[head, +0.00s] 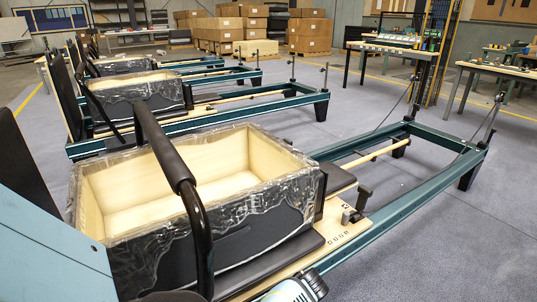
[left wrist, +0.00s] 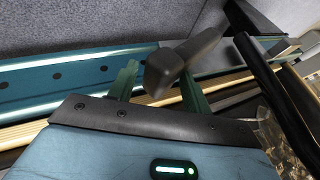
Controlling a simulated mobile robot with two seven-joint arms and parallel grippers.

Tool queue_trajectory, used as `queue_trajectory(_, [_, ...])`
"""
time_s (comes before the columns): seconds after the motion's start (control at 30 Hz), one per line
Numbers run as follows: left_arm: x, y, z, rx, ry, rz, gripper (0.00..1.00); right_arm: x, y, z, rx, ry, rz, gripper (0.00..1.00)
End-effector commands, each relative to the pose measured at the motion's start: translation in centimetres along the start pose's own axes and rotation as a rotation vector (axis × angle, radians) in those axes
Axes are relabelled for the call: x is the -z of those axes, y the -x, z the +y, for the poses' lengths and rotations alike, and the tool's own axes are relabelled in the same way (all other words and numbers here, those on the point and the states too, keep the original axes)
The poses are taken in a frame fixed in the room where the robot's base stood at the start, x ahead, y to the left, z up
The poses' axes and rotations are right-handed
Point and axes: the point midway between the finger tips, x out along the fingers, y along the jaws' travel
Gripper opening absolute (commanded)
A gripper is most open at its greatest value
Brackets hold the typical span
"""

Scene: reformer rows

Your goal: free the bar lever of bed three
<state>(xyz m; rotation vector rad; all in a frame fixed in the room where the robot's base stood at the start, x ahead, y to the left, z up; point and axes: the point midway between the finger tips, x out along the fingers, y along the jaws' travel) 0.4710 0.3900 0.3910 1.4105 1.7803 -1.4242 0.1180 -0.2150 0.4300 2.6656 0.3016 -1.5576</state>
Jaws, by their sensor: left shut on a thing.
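In the left wrist view my left gripper (left wrist: 157,74) has its two green fingers on either side of a dark, blunt-ended lever (left wrist: 190,58). It is shut on this lever, close beside the bed's teal rail (left wrist: 70,75). A black bar (left wrist: 268,85) slants down the right of that view. In the head view the nearest bed has a teal frame (head: 425,192) and a curved black bar (head: 163,148) rising in front of a box. The left fingers and the held lever cannot be made out there.
A plastic-wrapped open wooden box (head: 215,218) sits on the nearest bed. More beds with similar boxes (head: 140,95) stand behind it. Cardboard boxes (head: 310,30) are stacked at the back, and worktables stand at the right. Grey floor (head: 450,245) is clear right of the bed.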

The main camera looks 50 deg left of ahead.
Motion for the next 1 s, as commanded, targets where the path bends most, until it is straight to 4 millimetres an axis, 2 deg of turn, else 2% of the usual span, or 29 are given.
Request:
queue_trajectory(0.03, [-1.2, -1.2, -0.2, 0.006, -0.012, -0.021, 0.43, -0.2, -0.1, 0.0, 0.001, 0.001, -0.004, 0.36])
queue_trajectory(0.53, [-1.3, -0.6, -0.2, 0.004, -0.015, -0.02, 0.43, -0.3, 0.0, 0.0, 0.001, 0.001, -0.005, 0.36])
queue_trajectory(1.0, [-0.2, 6.1, -0.3, 0.002, -0.005, -0.002, 0.43, 1.1, 1.4, -0.3, 0.002, 0.003, 0.013, 0.36])
